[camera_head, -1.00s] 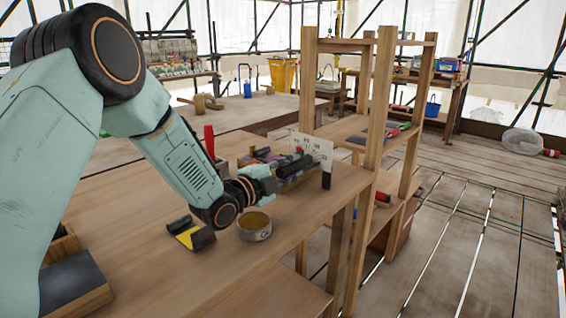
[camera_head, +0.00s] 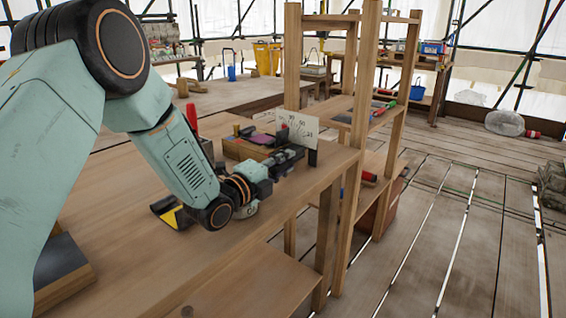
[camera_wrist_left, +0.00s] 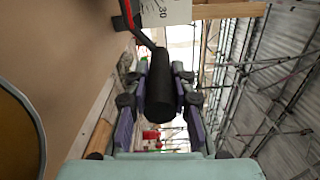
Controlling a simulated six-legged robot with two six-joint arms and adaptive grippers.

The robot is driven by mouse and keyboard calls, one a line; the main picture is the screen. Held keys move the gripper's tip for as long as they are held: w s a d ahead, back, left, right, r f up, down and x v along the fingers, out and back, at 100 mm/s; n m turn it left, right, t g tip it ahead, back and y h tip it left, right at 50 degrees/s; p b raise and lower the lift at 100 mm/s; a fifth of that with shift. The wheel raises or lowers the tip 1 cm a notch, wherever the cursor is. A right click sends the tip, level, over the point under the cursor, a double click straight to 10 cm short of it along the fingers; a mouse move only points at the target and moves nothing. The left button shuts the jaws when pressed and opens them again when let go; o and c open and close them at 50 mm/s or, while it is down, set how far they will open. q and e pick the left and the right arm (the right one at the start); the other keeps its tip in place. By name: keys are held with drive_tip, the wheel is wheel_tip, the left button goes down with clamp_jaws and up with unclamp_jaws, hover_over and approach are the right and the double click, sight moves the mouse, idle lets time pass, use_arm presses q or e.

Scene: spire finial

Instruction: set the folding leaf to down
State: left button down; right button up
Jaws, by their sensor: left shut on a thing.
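A small bench folder (camera_head: 238,150) with a dark body stands near the far end of the wooden bench, with a white angle card (camera_head: 298,128) upright at its right. Its black handle grip (camera_wrist_left: 160,92) lies between the fingers of my left gripper (camera_wrist_left: 158,100) in the left wrist view, and a thin dark rod runs from it toward the card. In the head view my left gripper (camera_head: 284,162) is at the folder's near side, shut on the handle. The folding leaf itself is mostly hidden by the gripper, and I cannot tell its angle. My right gripper is not in view.
A yellow-and-black piece (camera_head: 172,212) lies left of my wrist. A round tin (camera_head: 246,209) is mostly hidden behind it. A red upright handle (camera_head: 192,118) stands behind the arm. A wooden shelf frame (camera_head: 356,150) stands close to the right of the folder.

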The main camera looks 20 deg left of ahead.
use_arm(q)
drive_tip(key=shift+f, duration=0.2)
drive_tip(key=c, duration=1.1)
unclamp_jaws()
drive_tip(key=shift+a, duration=0.1)
drive_tip(key=shift+r, duration=0.1)
drive_tip(key=v, duration=1.2)
